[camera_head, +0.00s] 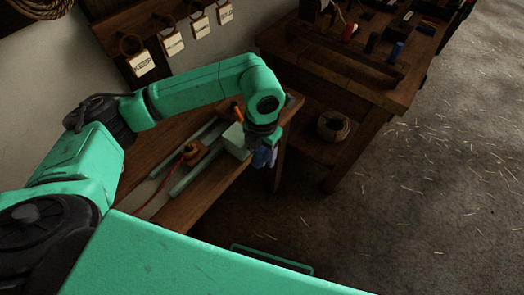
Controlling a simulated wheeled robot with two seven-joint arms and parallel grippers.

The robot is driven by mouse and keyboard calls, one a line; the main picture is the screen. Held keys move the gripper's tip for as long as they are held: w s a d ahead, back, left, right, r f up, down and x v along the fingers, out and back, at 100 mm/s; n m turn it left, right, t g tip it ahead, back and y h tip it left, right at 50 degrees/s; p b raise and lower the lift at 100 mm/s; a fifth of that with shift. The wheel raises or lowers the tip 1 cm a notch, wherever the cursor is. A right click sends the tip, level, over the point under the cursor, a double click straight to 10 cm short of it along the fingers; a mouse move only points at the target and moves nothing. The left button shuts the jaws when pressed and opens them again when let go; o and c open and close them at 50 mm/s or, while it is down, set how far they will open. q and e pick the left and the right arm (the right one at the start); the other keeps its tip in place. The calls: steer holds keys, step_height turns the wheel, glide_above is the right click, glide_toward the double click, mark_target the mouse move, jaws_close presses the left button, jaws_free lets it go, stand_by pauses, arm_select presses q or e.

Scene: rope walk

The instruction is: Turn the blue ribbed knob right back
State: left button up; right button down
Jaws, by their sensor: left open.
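My left arm reaches in from the left over the workbench, and its gripper (262,155) points down at the right end of a pale green device. The gripper is small and dark in the picture; its jaws are open. A bluish part (267,157) shows right at the gripper, at the device's right side, and seems to be the blue ribbed knob. Its ribs and any mark on it are too small to see, and I cannot tell whether the jaws touch it. The pale green box (235,141) of the device sits just left of it. My right gripper is not in view.
A second table (345,80) with spools and tools stands at the back right, a rope coil (333,126) beneath. Tagged hooks line the wall. The floor at right is open.

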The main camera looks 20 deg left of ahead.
arm_select(q)
steer(key=shift+f, duration=0.25)
jaws_close()
steer(key=shift+f+t+b, duration=0.15)
steer(key=shift+t+b, duration=0.15)
steer(key=shift+b, duration=0.35)
steer(key=t+h+b, duration=0.1)
steer(key=t+b, duration=0.1)
steer(key=b, duration=0.5)
steer(key=t+h+b, duration=0.1)
steer(key=t+b, duration=0.2)
steer(key=b, duration=0.4)
steer(key=shift+s+a+f+b, duration=0.1)
steer(key=shift+s+f+b, duration=0.05)
steer(key=shift+b, duration=0.15)
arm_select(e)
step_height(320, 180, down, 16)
arm_select(q)
steer(key=shift+t+b, duration=0.3)
steer(key=shift+b, duration=0.05)
steer(key=shift+r+h+b, duration=0.3)
steer(key=shift+b, duration=0.2)
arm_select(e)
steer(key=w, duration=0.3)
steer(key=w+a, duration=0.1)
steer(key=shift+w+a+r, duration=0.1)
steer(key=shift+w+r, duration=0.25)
arm_select(q)
jaws_free()
